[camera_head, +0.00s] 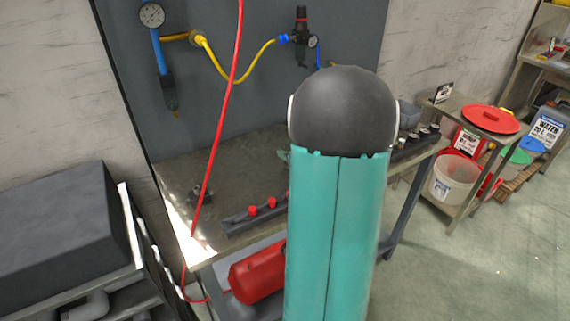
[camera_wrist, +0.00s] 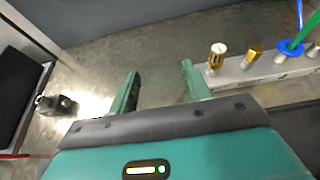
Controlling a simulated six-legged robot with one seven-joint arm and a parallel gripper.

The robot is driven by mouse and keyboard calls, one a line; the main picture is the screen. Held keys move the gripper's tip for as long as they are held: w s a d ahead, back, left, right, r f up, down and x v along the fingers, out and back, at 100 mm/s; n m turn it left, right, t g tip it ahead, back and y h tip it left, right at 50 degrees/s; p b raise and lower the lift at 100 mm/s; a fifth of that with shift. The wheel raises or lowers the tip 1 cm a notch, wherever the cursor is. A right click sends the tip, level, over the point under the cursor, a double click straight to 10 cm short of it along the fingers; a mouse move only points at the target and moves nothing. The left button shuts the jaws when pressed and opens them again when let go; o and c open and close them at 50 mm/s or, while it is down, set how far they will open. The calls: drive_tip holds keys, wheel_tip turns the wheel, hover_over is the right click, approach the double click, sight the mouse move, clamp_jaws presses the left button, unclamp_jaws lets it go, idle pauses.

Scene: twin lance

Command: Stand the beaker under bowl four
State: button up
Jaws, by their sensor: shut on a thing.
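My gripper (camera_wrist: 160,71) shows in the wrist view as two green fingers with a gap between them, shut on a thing. That thing is very faint, a see-through patch over the grey bench, and I take it to be the beaker (camera_wrist: 162,93); its rim and base cannot be made out. In the head view my own arm hides the gripper and the middle of the bench. A grey rail (camera_wrist: 248,72) with brass fittings (camera_wrist: 217,54) lies right of the fingers. I cannot tell which place is bowl four.
The bench (camera_head: 240,170) has red-capped fittings (camera_head: 269,203) on its front rail. A red hose (camera_head: 222,110) hangs down at the left. A regulator (camera_head: 302,28) and gauge (camera_head: 151,15) are on the back panel. A red tank (camera_head: 257,273) lies below. A blue ring (camera_wrist: 290,47) holds a green tube.

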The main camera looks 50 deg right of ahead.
drive_tip(key=w+f, duration=0.1)
drive_tip(key=f, duration=0.1)
drive_tip(key=w+f, duration=0.2)
drive_tip(key=shift+w+d, duration=0.1)
drive_tip(key=shift+d, duration=0.05)
drive_tip(key=shift+w+f, duration=0.2)
drive_tip(key=shift+f, duration=1.45)
drive_tip(key=shift+f, duration=0.1)
drive_tip(key=o, duration=1)
drive_tip(key=shift+c, duration=0.2)
